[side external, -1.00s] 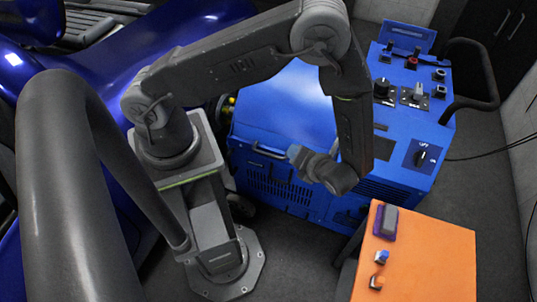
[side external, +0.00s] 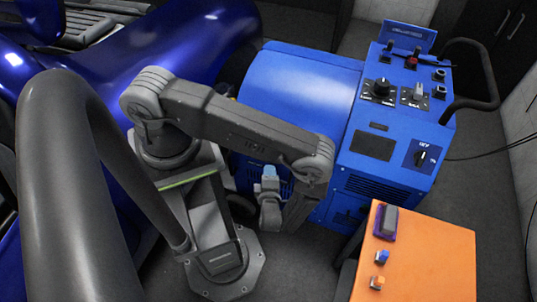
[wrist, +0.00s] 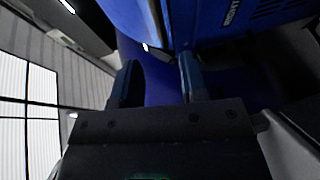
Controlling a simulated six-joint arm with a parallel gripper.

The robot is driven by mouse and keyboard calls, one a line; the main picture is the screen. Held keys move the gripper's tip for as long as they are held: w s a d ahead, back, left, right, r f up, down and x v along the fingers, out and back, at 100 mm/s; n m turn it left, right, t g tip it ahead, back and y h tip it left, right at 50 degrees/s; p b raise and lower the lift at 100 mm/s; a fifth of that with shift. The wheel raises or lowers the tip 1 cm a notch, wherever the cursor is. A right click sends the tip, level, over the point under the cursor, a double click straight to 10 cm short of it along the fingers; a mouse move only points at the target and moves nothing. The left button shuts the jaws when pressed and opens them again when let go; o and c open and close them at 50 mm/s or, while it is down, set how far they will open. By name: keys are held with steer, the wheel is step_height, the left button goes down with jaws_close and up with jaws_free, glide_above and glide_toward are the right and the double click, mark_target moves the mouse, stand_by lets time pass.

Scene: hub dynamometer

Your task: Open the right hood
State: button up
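The right hood (side external: 305,82) is the smooth blue curved cover on the blue machine, and it looks shut. In the wrist view a blue panel (wrist: 205,15) bears lettering that seems to read "RIGHT". A thin grey bar (wrist: 154,22), perhaps the hood handle, runs along that panel's edge. My gripper (side external: 268,172) is low in front of the machine's front face, below the hood, with its fingers upward. In the wrist view my gripper (wrist: 159,78) has its two fingers apart with nothing between them. The bar lies beyond the fingertips; contact cannot be told. My arm hides the handle area in the side view.
A control panel with knobs (side external: 400,92) is on the machine's right part. An orange table (side external: 425,255) with small buttons stands at the lower right. A thick dark tube (side external: 60,150) fills the left foreground. A glossy blue car body (side external: 160,60) stands behind my base.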

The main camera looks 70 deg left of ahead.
steer(key=x, duration=1)
steer(key=shift+a, duration=0.15)
jaws_close()
